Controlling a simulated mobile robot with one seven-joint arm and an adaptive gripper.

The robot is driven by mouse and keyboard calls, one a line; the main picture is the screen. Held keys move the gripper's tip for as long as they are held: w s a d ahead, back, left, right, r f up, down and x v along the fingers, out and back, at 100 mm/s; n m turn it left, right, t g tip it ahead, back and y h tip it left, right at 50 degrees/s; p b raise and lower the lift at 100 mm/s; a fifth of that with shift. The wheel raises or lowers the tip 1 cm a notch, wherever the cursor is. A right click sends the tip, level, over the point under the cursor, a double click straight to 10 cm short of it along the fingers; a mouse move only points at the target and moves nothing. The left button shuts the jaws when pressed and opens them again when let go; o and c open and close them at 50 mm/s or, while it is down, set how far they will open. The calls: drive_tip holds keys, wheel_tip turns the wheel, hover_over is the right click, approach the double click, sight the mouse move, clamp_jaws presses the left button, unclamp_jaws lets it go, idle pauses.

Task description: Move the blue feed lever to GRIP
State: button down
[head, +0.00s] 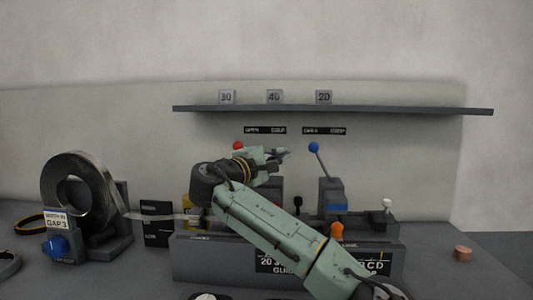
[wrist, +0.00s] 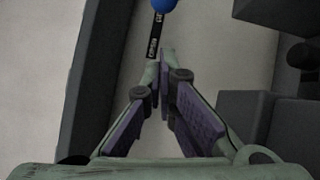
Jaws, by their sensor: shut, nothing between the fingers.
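The blue feed lever has a blue ball knob (head: 314,147) on a thin shaft that rises from a grey block. It leans to the left, with its knob below the left end of a black label (head: 325,131) whose words are too blurred to read surely. My gripper (head: 286,154) is shut and empty, a little left of the knob and apart from it in the head view. In the wrist view the shut fingertips (wrist: 167,52) point up toward the blue knob (wrist: 164,4), which is cut by the top edge. A black label strip (wrist: 155,37) shows near them.
A red-knobbed lever (head: 238,146) stands to the left, partly behind my arm. A shelf (head: 400,110) with number blocks hangs above. A steel coil (head: 75,195) stands at left. An orange knob (head: 337,230) and white knob (head: 387,203) sit lower right.

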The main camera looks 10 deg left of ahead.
drive_tip(key=shift+w+d+r+p, duration=0.15)
drive_tip(key=shift+w+d+p, duration=0.05)
drive_tip(key=shift+d, duration=0.5)
drive_tip(key=shift+w+d+r+p, duration=0.1)
drive_tip(key=shift+w+d+p, duration=0.05)
drive_tip(key=shift+d, duration=0.5)
drive_tip(key=shift+w+d+r+p, duration=0.15)
drive_tip(key=shift+w+d+p, duration=0.05)
drive_tip(key=shift+d, duration=0.5)
